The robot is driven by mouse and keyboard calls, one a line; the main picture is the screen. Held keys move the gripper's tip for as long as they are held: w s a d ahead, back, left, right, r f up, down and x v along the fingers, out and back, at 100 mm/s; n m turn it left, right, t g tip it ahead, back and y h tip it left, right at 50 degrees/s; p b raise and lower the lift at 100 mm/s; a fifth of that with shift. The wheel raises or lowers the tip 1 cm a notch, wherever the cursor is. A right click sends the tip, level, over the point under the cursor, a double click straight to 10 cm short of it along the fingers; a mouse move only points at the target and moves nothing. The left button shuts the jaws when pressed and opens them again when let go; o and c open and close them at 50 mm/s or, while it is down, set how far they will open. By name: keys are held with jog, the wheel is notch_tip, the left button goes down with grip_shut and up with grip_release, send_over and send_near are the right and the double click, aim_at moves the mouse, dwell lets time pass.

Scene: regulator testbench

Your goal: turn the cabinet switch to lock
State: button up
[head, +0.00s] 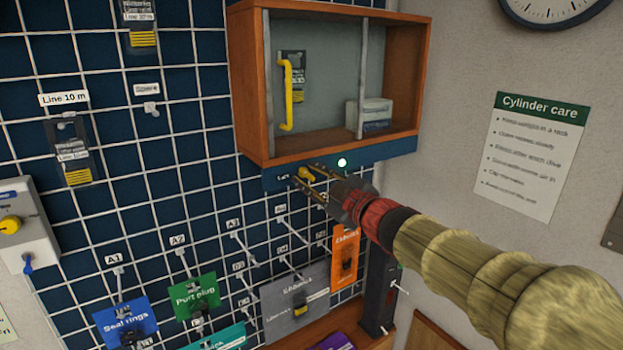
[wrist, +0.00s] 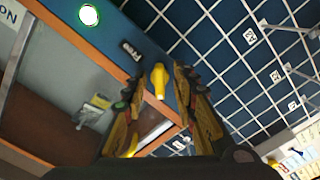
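The cabinet switch is a small yellow knob (head: 305,173) on the blue strip (head: 392,150) under the wooden cabinet (head: 421,75). The label text is too small to read. My gripper (head: 307,179) is at the strip from the lower right. In the wrist view my gripper (wrist: 162,78) is open, one finger on each side of the knob with visible gaps. Contact is not visible.
A lit pale-green lamp (head: 342,162) is on the strip right of the switch. The cabinet holds a yellow handle (head: 288,95) and a pale box (head: 369,114). A wire grid with hooks, tags and hanging packets, including an orange one (head: 345,254), lies left and below.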

jog(key=v, duration=1.2)
